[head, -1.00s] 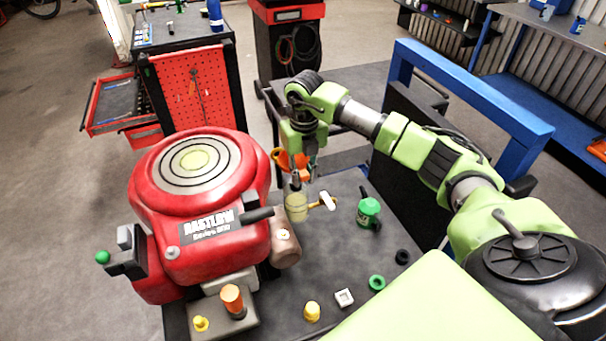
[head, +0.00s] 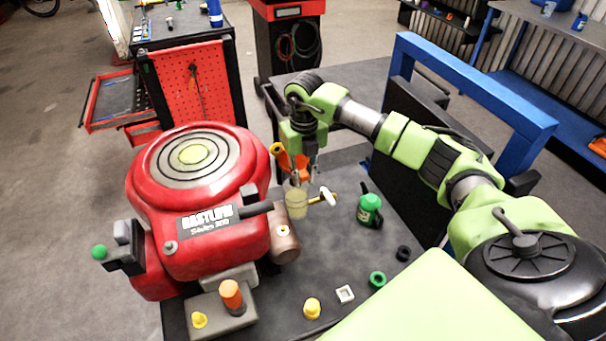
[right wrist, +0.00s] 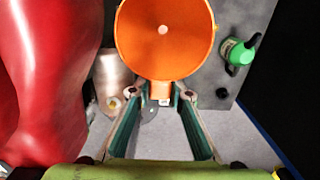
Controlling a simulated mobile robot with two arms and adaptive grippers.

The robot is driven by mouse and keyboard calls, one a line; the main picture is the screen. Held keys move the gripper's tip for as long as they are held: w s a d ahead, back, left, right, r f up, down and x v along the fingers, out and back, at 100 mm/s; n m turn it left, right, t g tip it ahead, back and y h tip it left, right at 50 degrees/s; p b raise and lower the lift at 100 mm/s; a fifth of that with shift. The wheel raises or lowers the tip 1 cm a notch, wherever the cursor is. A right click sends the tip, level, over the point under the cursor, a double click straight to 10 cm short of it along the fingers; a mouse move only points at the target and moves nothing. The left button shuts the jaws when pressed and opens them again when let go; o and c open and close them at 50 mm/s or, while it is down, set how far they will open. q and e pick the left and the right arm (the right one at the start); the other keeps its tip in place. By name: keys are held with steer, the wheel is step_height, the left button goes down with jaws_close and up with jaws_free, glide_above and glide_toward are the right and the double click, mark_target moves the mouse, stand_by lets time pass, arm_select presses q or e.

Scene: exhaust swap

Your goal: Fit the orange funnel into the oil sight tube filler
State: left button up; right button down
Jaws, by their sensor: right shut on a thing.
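The orange funnel (head: 281,157) is in the grip of my right gripper (head: 298,174), just above the pale yellow, see-through sight tube (head: 296,204) beside the red engine. In the right wrist view, the funnel's round bowl (right wrist: 165,38) faces the camera, with a small hole at its centre. Both fingertips (right wrist: 160,94) of my right gripper close on the tab at the bowl's near edge. The funnel's lower end and the tube's mouth are hard to make out, so I cannot tell whether they touch. My left gripper is not in view.
The red engine (head: 205,215) stands close on the left. A silver-brown cylinder (head: 284,243) juts out below the tube. A white-headed hammer (head: 327,196) and a green oil can (head: 369,210) are to the right. Small caps and rings lie on the front of the dark table.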

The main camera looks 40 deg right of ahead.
steer(key=shift+f+b, duration=0.4)
steer(key=shift+f, duration=0.25)
steer(key=c, duration=1.8)
jaws_free()
steer(key=shift+r, duration=0.15)
steer(key=r, duration=1.1)
steer(key=shift+s+r, duration=0.25)
steer(key=shift+r, duration=0.15)
